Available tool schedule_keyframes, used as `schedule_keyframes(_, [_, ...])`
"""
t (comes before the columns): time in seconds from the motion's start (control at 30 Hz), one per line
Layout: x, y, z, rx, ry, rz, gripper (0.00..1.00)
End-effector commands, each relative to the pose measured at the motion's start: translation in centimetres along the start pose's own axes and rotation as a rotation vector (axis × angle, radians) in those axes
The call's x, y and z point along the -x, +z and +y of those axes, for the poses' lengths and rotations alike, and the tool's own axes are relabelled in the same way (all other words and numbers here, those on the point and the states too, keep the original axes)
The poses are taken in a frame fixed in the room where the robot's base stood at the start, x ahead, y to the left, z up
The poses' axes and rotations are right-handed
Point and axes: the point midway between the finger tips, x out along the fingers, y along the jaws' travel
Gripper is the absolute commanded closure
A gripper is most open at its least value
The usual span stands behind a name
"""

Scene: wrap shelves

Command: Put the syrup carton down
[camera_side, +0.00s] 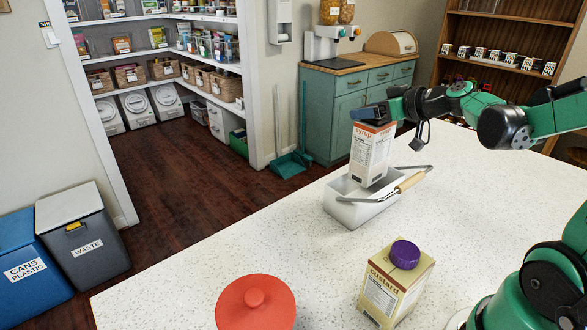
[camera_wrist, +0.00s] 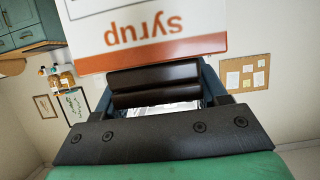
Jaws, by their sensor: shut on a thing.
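The syrup carton (camera_side: 371,156) is white with an orange band and stands upright in the side view. My gripper (camera_side: 372,114) is shut on its top end from above. In the wrist view the syrup carton (camera_wrist: 150,30) fills the upper middle, its lettering upside down, against the dark finger pads (camera_wrist: 154,86). In the side view the carton's lower end shows over a white open tray (camera_side: 350,212) on the speckled counter (camera_side: 260,245). I cannot tell whether the carton touches the tray or hangs above it.
A tool with a wooden handle (camera_side: 410,181) and metal frame lies across the tray's front right. A custard carton (camera_side: 385,295) with a purple cap and a red round lid (camera_side: 256,305) stand nearer on the counter.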

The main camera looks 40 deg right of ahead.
Motion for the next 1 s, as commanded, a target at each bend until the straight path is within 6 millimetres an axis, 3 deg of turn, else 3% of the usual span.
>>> schedule_keyframes(0.33, [-1.3,3.1,0.0,-0.001,0.001,0.001,1.00])
schedule_keyframes(1.0, [-1.8,4.3,0.0,-0.001,0.001,0.001,1.00])
